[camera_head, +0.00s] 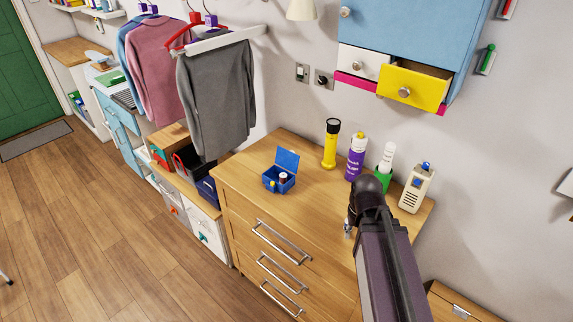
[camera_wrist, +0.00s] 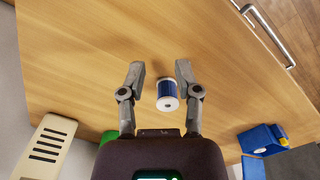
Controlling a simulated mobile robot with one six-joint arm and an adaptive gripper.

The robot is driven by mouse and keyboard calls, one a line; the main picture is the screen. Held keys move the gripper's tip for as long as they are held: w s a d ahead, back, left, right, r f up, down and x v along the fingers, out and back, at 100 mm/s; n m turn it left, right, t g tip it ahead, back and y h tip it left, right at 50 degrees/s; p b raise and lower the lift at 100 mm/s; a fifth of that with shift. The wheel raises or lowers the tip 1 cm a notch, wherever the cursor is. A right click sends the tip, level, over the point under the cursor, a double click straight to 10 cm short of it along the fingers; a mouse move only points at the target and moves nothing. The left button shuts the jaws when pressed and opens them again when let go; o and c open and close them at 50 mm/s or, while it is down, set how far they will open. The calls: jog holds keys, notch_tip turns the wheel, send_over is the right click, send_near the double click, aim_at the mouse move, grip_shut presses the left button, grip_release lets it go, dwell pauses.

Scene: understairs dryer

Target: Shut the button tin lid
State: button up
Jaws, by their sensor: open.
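The blue button tin (camera_head: 271,184) sits on the wooden dresser top, left of my arm. Its blue lid (camera_head: 288,160) stands raised at the back, so the tin is open. Something small, red and white, shows inside, and a yellow bit is on its front. In the wrist view the tin (camera_wrist: 258,138) is at the lower right, with its lid (camera_wrist: 252,168) cut off by the frame edge. My gripper (camera_wrist: 158,72) is open above the dresser, well apart from the tin. A blue thread spool (camera_wrist: 168,90) shows between its fingers, not gripped. In the head view my arm mostly hides the gripper.
Along the back of the dresser (camera_head: 235,178) stand a yellow flashlight (camera_head: 330,145), a purple bottle (camera_head: 355,160), a white-and-green bottle (camera_head: 386,160) and a beige handset (camera_head: 415,188). An open yellow drawer (camera_head: 413,88) juts out above. The top between tin and arm is clear.

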jog(key=shift+w+a+r, duration=0.15)
jog(key=shift+w+r, duration=0.25)
jog(key=shift+w, duration=0.4)
grip_shut()
jog(key=w+a+r+m+p, duration=0.2)
jog(key=w+a+r+p, duration=0.2)
jog(key=w, duration=0.7)
jog(key=w+a+r+m+p, duration=0.2)
jog(key=w+a+r+p, duration=0.3)
jog(key=w, duration=0.6)
jog(key=w+a+r+m+p, duration=0.3)
jog(key=w+a, duration=0.4)
jog(key=w, duration=0.5)
jog(key=shift+r+t+p, duration=0.3)
jog(key=shift+r+p, duration=0.45)
jog(key=shift+p, duration=0.25)
jog(key=shift+w+a, duration=0.1)
